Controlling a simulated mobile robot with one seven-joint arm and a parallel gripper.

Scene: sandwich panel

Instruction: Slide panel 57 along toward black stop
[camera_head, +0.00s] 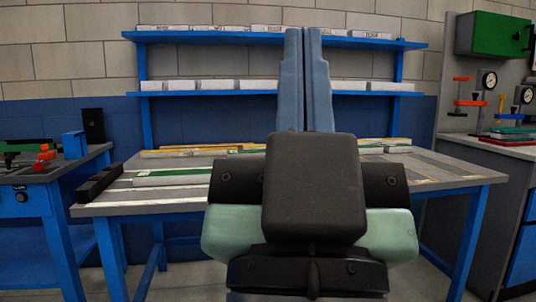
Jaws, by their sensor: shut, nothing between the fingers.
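A long pale panel with a green edge or label (172,179) lies flat on the grey worktable, left of my arm. Its number is too small to read, so I cannot tell whether it is panel 57. A black block (98,183), likely the black stop, sits at the table's left edge, a short gap left of that panel. My gripper (303,34) is seen from behind, its two long blue-grey fingers together and empty. It stands in front of the table's middle and hides part of it. No contact with a panel shows.
More pale and yellow-edged strips (190,152) lie along the back of the grey worktable (462,176). Two blue shelves (160,38) with white boxes rise behind. A blue-legged bench (50,178) stands left, and a cabinet with gauges (510,150) stands right.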

